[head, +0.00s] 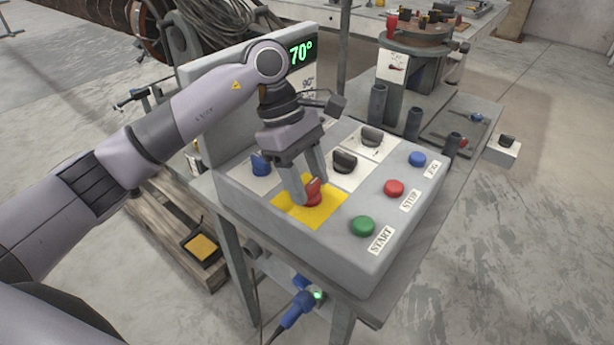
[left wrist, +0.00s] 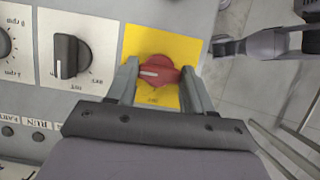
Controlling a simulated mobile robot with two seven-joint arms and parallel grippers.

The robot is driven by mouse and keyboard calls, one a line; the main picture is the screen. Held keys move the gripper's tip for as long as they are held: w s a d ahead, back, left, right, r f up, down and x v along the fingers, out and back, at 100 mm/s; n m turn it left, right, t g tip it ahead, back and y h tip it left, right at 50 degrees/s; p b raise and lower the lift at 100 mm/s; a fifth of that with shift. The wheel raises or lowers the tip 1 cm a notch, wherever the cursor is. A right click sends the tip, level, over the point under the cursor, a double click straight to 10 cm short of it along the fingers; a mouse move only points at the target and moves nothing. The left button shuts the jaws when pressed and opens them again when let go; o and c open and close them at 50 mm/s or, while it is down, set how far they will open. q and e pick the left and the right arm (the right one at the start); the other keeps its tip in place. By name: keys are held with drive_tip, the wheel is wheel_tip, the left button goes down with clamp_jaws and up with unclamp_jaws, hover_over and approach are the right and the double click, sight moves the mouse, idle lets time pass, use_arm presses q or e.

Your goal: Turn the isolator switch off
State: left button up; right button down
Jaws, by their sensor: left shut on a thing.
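The isolator switch is a red rotary knob (head: 314,193) on a yellow plate (head: 328,210) at the near left part of the grey control panel. In the left wrist view the red knob (left wrist: 155,72) has a white pointer line that lies roughly across the picture, on its yellow plate (left wrist: 185,45). My left gripper (head: 308,198) reaches down from above with its fingers on either side of the knob. It is shut on the knob; the fingers hide part of it. In the left wrist view the left gripper (left wrist: 158,80) also straddles the knob.
The panel carries green START (head: 362,226), red STOP (head: 394,188) and blue JOG (head: 417,159) buttons. Black knobs (head: 344,161) and a blue knob (head: 261,165) sit close to my gripper. A display (head: 301,52) reading 70° stands behind. Open floor lies to the right.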

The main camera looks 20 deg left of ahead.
drive_tip(key=shift+f, duration=0.2)
use_arm(q)
drive_tip(key=n+t+b, duration=0.1)
drive_tip(key=n+b, duration=0.1)
drive_tip(key=n, duration=0.1)
drive_tip(key=shift+s+a+f, duration=0.1)
drive_tip(key=n+t+b, duration=0.1)
drive_tip(key=n, duration=0.2)
drive_tip(key=n+t+b, duration=0.1)
drive_tip(key=n, duration=0.1)
drive_tip(key=n+t+b, duration=0.1)
drive_tip(key=n, duration=0.1)
drive_tip(key=shift+s+n+y+b, duration=0.15)
drive_tip(key=shift+n+y+b, duration=0.15)
drive_tip(key=n+t+y+b, duration=0.1)
drive_tip(key=n+b, duration=0.1)
drive_tip(key=n, duration=0.1)
drive_tip(key=shift+s, duration=0.1)
drive_tip(key=shift+d+n+t+y+b, duration=0.15)
drive_tip(key=shift+n+y+b, duration=0.2)
drive_tip(key=shift+n, duration=0.6)
drive_tip(key=shift+d+n+t+y+b, duration=0.15)
drive_tip(key=shift+n+y+b, duration=0.2)
drive_tip(key=shift+n, duration=0.6)
use_arm(e)
wheel_tip(320, 180, down, 6)
drive_tip(key=a, duration=0.1)
drive_tip(key=shift+w+f, duration=0.2)
drive_tip(key=shift+w, duration=0.2)
drive_tip(key=shift+a+f, duration=0.1)
